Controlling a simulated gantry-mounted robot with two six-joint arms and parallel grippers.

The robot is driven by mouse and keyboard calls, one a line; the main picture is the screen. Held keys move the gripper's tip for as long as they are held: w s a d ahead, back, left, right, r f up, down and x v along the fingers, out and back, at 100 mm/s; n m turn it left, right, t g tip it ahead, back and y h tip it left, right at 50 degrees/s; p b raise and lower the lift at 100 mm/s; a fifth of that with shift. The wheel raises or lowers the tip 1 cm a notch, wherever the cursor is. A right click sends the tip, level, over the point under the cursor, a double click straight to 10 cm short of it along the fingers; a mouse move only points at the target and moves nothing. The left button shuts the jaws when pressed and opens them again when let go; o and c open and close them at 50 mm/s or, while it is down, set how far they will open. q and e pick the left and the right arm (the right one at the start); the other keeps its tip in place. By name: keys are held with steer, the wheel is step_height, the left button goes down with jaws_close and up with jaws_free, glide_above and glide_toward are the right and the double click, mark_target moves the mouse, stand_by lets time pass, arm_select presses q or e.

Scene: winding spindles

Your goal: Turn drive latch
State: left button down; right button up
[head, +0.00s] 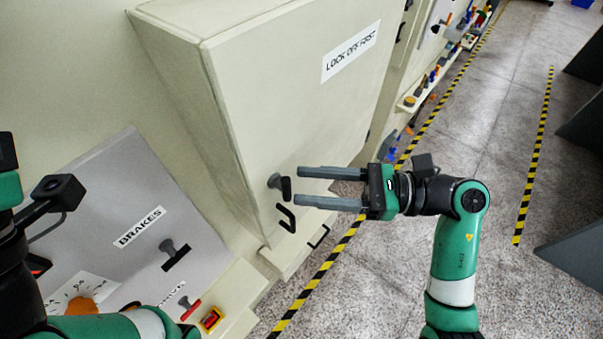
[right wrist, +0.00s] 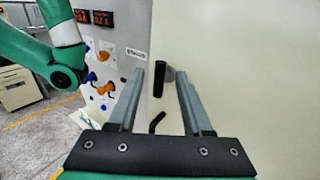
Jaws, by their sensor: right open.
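A latch with a black handle (head: 286,188) on a grey round base sits low on the front of the cream cabinet door (head: 290,100). My right gripper (head: 297,186) is open, its two grey fingers pointing at the latch. In the head view the fingertips are just right of the handle. In the right wrist view the black handle (right wrist: 158,79) shows upright between the fingers (right wrist: 160,70). The gripper is not closed on it, and I cannot tell the exact gap in depth. My left gripper is not in view; only parts of my left arm show at the left edge.
A black pull handle (head: 287,217) is just below the latch. A grey panel (head: 140,220) labelled BRAKES, with levers and an orange knob (head: 82,306), is at the lower left. Shelves with coloured parts run along the back.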

steer(key=shift+w+a, duration=0.15)
steer(key=shift+a, duration=0.9)
jaws_close()
